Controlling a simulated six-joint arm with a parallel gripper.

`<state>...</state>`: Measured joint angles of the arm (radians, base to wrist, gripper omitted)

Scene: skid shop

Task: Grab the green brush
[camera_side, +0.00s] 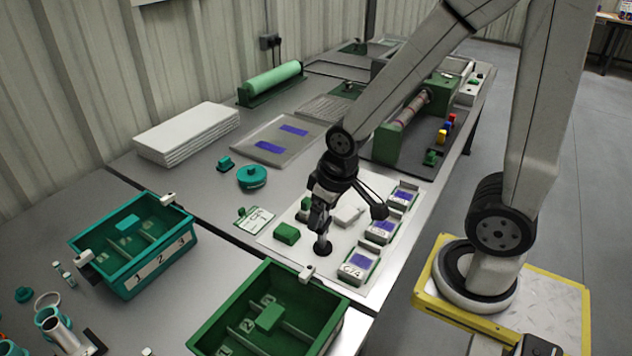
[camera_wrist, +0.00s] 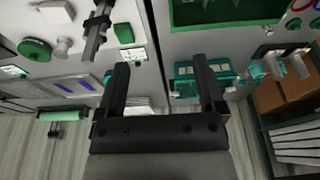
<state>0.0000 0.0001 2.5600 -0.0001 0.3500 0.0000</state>
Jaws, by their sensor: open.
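I cannot make out a clear brush shape. One green block (camera_side: 286,233) lies on the white mat, left of my gripper in the side view. Another green block (camera_side: 269,317) lies in the green bin. I cannot tell whether either is the brush. My gripper (camera_side: 319,213) is over the white mat, beside the first block and apart from it. In the wrist view my gripper (camera_wrist: 163,75) shows two black fingers spread wide with nothing between them.
The green bin (camera_side: 329,333) stands in front and the teal bin (camera_side: 122,278) at left; the teal one also shows in the wrist view (camera_wrist: 185,72). Labelled trays (camera_side: 358,264) line the mat's right side. A teal round lid (camera_side: 252,176) and white stacked sheets (camera_side: 186,133) lie behind.

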